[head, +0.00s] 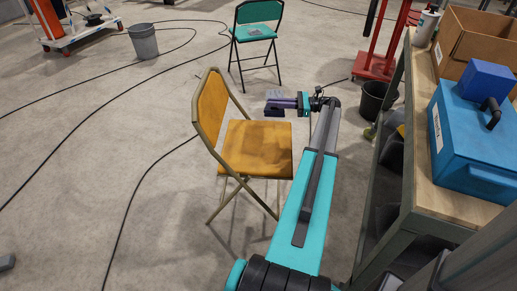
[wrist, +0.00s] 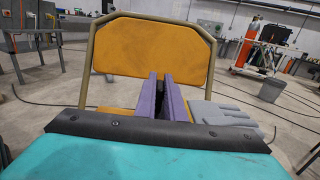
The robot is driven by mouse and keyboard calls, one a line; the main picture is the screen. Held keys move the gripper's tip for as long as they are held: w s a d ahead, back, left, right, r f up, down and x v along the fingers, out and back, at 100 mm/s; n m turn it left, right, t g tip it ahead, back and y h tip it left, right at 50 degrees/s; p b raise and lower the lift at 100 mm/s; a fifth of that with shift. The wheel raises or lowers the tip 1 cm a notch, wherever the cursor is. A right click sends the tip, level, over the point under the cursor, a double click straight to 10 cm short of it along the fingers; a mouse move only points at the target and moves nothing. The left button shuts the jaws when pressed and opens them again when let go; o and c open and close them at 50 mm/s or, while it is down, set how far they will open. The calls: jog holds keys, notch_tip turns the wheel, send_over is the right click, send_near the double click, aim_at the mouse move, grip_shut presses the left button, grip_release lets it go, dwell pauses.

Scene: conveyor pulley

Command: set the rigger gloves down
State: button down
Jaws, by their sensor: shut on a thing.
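The grey rigger gloves (wrist: 222,114) show in the wrist view, sticking out to the right of my purple fingers. My gripper (wrist: 167,98) is shut on them; the gripped part is mostly hidden between the fingers. In the head view my gripper (head: 277,106) is at the far right corner of the yellow chair's seat (head: 256,150), with a bit of the gloves (head: 273,94) beyond it. The fingers point toward the chair's backrest (head: 211,106). The gloves' height over the seat is hard to tell.
A green folding chair (head: 257,32) with a small grey item stands behind. A workbench (head: 445,190) with a blue toolbox (head: 475,138) and cardboard box (head: 478,45) is on the right. A dark bucket (head: 377,102) stands beside it. Black cables cross the floor at left.

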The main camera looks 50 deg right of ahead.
notch_tip(320, 180, down, 10)
jog(key=b, duration=0.9)
jog(key=shift+w+f, duration=0.2)
jog(key=shift+w, duration=0.2)
jog(key=shift+a, duration=0.1)
jog(key=b, duration=0.4)
send_over(245, 154)
jog(key=f, duration=0.1)
jog(key=shift+w+f, duration=0.1)
jog(key=shift+f, duration=0.1)
jog(key=shift+f+b, duration=0.85)
jog(key=shift+f, duration=0.9)
jog(key=c, duration=1.8)
grip_release()
jog(key=shift+f, duration=0.15)
jog(key=shift+c, duration=0.2)
